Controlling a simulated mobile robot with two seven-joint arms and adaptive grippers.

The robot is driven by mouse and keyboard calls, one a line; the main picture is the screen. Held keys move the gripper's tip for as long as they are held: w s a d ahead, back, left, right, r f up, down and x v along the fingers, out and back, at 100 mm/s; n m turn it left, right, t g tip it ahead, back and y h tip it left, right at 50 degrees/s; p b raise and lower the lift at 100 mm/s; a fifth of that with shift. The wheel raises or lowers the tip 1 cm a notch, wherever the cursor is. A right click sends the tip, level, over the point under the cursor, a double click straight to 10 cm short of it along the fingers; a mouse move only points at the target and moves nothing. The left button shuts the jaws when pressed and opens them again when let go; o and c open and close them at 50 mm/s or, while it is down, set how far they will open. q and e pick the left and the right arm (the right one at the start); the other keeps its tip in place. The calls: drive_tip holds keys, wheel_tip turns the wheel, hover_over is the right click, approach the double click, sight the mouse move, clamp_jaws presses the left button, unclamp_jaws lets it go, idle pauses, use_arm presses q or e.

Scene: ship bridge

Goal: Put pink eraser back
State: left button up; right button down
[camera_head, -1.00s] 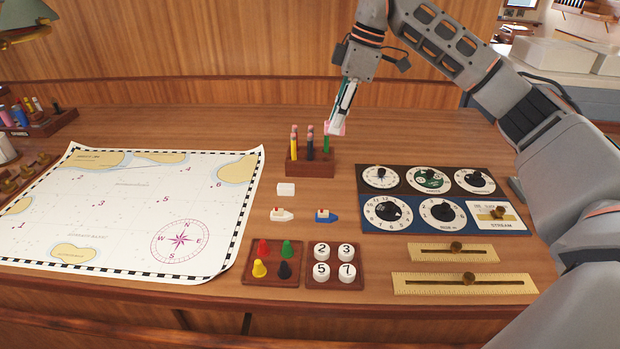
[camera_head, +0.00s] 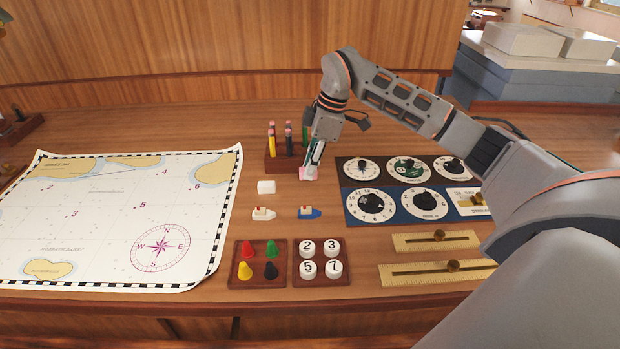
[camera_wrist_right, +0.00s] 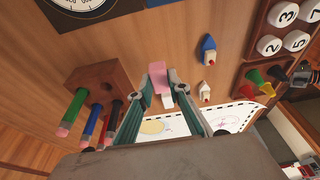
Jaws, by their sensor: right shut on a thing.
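The pink eraser (camera_head: 307,173) is between the fingertips of my right gripper (camera_head: 311,170), which is shut on it. In the right wrist view the pink eraser (camera_wrist_right: 157,76) sticks out past the fingertips of the right gripper (camera_wrist_right: 163,92). In the head view the gripper points down just in front of the right end of the wooden pencil holder (camera_head: 283,163). Whether the eraser touches the desk cannot be told. A white eraser block (camera_head: 266,187) lies on the desk to the left of the gripper. My left gripper is not in view.
Two toy boats, one white (camera_head: 263,213) and one blue (camera_head: 309,212), lie in front. Trays of coloured pegs (camera_head: 236,270) and number discs (camera_head: 344,257) are nearer. Dial panels (camera_head: 379,183) stand to the right, the chart (camera_head: 100,215) to the left.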

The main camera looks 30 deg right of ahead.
drive_tip(key=shift+f, duration=2.15)
drive_tip(key=shift+f, duration=0.1)
drive_tip(key=c, duration=1.9)
unclamp_jaws()
drive_tip(key=v, duration=1.2)
drive_tip(key=shift+b, duration=0.45)
